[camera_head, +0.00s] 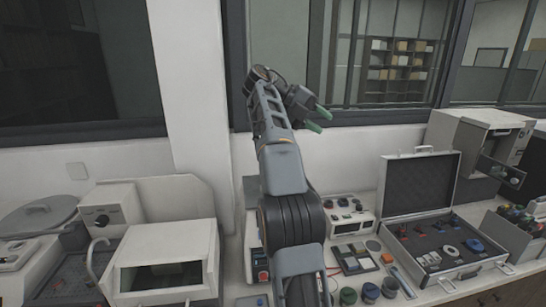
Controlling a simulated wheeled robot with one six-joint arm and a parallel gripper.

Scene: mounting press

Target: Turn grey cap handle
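My gripper (318,119) is raised above the bench, in front of the wall below the window. Its two green-tipped fingers point right and stand apart, with nothing between them. A light bench machine with a red button (262,276) stands behind my arm, which hides most of it. No grey cap handle shows clearly on this machine. A round grey lid with a small dark handle (38,209) lies at the far left, well away from my gripper. I cannot tell if this is the named cap.
A white windowed machine (165,236) stands left of my arm. An open case (417,186) with small parts is to the right, near a cabinet with an open drawer (502,172). Several small jars (369,293) stand at the front. The air around my gripper is free.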

